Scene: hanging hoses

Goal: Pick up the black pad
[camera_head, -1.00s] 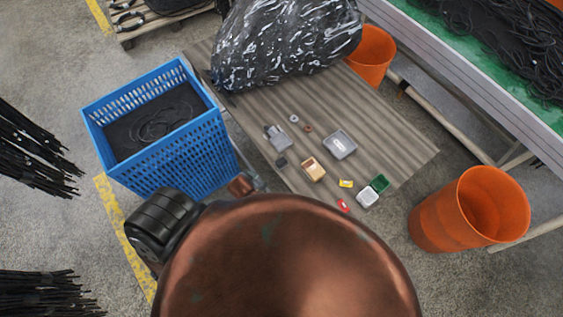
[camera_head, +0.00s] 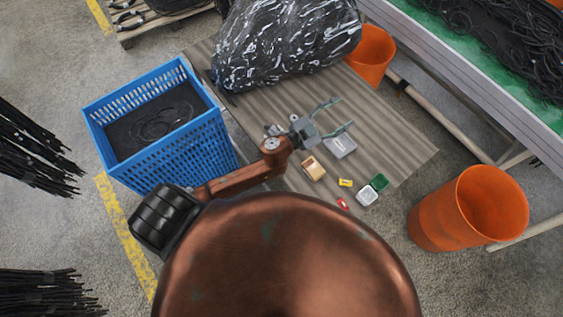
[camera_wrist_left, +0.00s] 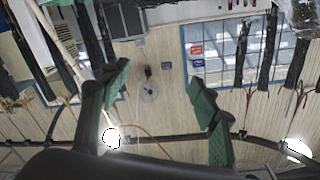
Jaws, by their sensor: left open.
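The black pad cannot be picked out now. A small dark square lay on the ribbed brown board (camera_head: 405,150) in the earlier head view, and my left arm's wrist now covers that spot. My left gripper (camera_head: 342,113) is open and empty. Its fingers spread toward the upper right, over the board and beside the grey box (camera_head: 340,148). Its green-lined fingers also frame the left wrist view (camera_wrist_left: 160,77), with nothing between them. My right gripper does not show.
The board also holds a tan box (camera_head: 313,168), yellow piece (camera_head: 345,183), red piece (camera_head: 342,203) and green-and-white case (camera_head: 368,196). A black bag (camera_head: 285,40) covers its far end. A blue crate (camera_head: 185,160) stands left, an orange bin (camera_head: 440,215) right.

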